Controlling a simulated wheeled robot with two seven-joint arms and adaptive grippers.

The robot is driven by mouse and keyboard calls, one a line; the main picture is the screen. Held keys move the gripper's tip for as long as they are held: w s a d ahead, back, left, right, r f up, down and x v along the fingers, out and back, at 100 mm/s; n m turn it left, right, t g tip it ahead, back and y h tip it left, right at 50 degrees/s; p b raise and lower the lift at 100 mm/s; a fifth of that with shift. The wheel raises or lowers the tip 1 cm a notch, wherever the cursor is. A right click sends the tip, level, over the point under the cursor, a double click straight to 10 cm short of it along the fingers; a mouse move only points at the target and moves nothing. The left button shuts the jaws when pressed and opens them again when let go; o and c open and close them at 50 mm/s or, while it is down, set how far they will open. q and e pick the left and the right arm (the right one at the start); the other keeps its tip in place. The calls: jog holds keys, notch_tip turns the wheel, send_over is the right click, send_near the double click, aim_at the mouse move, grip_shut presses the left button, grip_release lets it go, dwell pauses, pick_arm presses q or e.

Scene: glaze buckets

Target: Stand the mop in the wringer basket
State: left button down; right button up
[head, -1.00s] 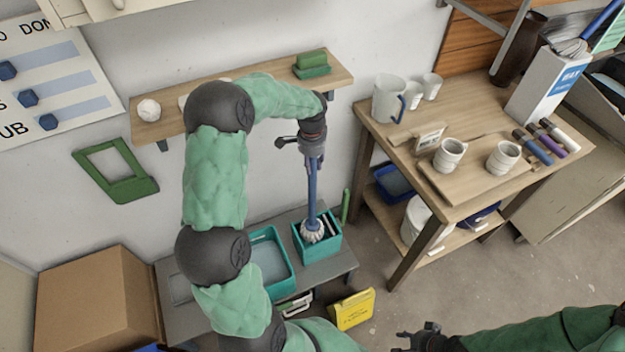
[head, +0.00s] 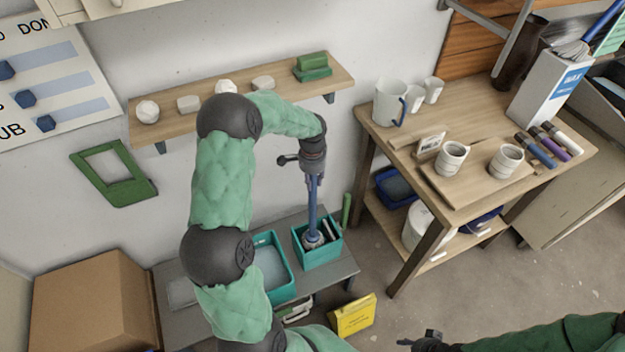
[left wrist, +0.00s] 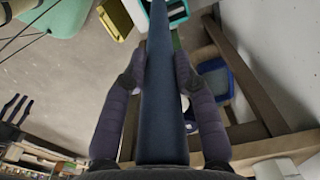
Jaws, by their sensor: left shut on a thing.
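The mop (head: 313,205) has a blue handle and a pale, stringy head. It stands nearly upright, with its head inside the teal wringer basket (head: 322,258) on the low grey bench. Whether the head rests on the basket floor is hidden. My left gripper (head: 314,174) is above the basket, shut on the upper handle. In the left wrist view the handle (left wrist: 163,110) runs between the two fingers of that gripper (left wrist: 160,65). My right gripper (head: 412,342) is low at the bottom edge, far from the mop; its jaws are too small to read.
A teal basin (head: 268,242) with grey contents sits left of the basket on the grey bench (head: 345,270). A green upright piece (head: 347,210) stands behind it. A yellow sign (head: 352,316) is in front. A wooden table (head: 455,205) with mugs stands right.

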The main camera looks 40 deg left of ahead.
pick_arm(q)
jog(key=c, duration=1)
grip_release()
jog(key=shift+o, duration=0.2)
notch_tip(320, 180, up, 12)
jog(key=p, duration=0.3)
jog(key=shift+s+r, duration=0.1)
jog(key=shift+s, duration=0.05)
